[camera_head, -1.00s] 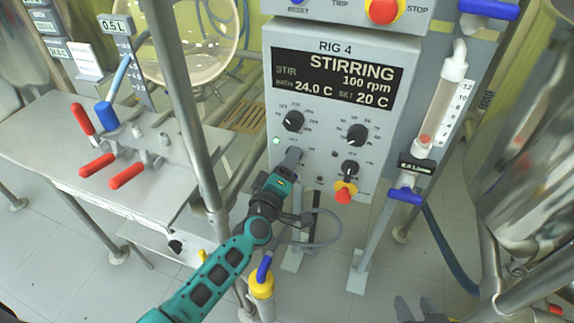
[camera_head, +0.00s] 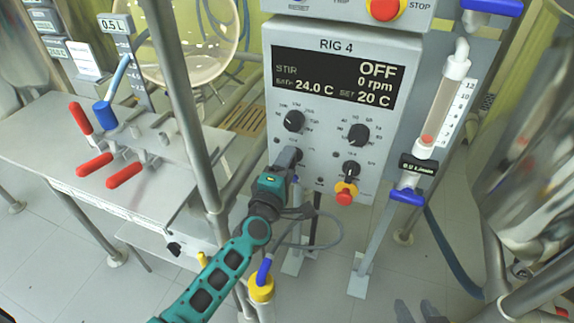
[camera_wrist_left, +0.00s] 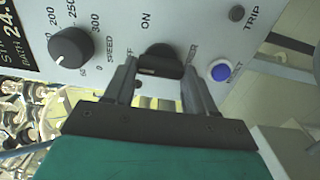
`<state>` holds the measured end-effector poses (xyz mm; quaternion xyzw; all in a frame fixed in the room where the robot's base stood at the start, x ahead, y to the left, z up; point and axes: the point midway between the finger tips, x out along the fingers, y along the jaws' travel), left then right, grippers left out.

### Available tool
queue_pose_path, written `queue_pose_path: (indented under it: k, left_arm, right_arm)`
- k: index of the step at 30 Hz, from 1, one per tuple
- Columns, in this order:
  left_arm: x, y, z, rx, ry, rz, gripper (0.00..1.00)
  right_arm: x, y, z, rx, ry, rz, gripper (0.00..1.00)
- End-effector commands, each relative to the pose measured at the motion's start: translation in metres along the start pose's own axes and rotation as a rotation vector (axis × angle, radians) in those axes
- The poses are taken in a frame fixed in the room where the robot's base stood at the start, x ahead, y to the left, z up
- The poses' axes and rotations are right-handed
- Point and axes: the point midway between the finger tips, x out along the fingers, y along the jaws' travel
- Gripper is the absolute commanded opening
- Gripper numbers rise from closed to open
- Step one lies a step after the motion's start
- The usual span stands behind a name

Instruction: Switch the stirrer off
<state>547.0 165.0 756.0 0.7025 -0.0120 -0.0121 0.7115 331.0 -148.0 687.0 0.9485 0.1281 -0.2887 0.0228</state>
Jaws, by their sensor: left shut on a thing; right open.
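The RIG 4 control box (camera_head: 410,150) faces me, and its display (camera_head: 338,78) reads STIR OFF, 0 rpm, bath 24.0 C, set 20 C. My left gripper (camera_head: 292,157) is at the lower left knob of the panel, which it mostly hides in the head view. In the left wrist view that black ON/OFF knob (camera_wrist_left: 160,60) sits between the fingertips of my left gripper (camera_wrist_left: 159,84), shut on it. The black SPEED knob (camera_wrist_left: 72,46) is beside it. My right gripper (camera_head: 415,312) shows its open fingers at the bottom edge.
A red stop knob on yellow (camera_head: 345,194) is low on the panel. A blue button (camera_wrist_left: 221,72) is close to my left fingers. A steel post (camera_head: 190,110) stands left of my left arm, and a flow tube (camera_head: 440,100) right of the box.

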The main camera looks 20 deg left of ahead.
Motion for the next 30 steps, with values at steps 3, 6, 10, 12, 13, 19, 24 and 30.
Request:
queue_pose_path:
  k: [3, 6, 10, 12, 13, 19, 24, 30]
  left_arm:
    - [0.0, -0.001, 0.001, -0.007, 0.0, -0.002, 0.25]
    - [0.0, -0.001, 0.001, -0.007, 0.0, -0.002, 0.25]
    - [0.0, -0.001, 0.001, -0.007, 0.0, -0.002, 0.63]
    - [0.0, -0.001, 0.001, -0.006, 0.0, -0.002, 0.7]
    - [0.0, -0.001, 0.0, -0.006, 0.0, -0.001, 0.72]
    - [0.0, 0.0, 0.0, -0.004, 0.0, -0.001, 0.81]
    - [-0.002, 0.0, 0.0, -0.002, 0.0, -0.001, 0.81]
    - [-0.025, 0.0, 0.0, -0.002, -0.001, -0.003, 0.81]
  right_arm:
    - [0.0, -0.001, 0.001, 0.003, -0.001, 0.0, 0.43]
    - [0.0, -0.001, 0.001, 0.004, -0.001, 0.0, 0.43]
    - [0.0, -0.001, 0.001, 0.004, -0.001, 0.0, 0.43]
    - [0.0, -0.001, 0.001, 0.004, -0.001, 0.001, 0.43]
    - [0.0, -0.001, 0.001, 0.004, -0.001, 0.001, 0.43]
    - [0.0, 0.0, 0.001, 0.004, -0.002, 0.001, 0.43]
    - [0.0, 0.0, 0.001, 0.004, -0.002, 0.001, 0.43]
    - [-0.002, 0.0, -0.002, 0.003, -0.002, 0.001, 0.43]
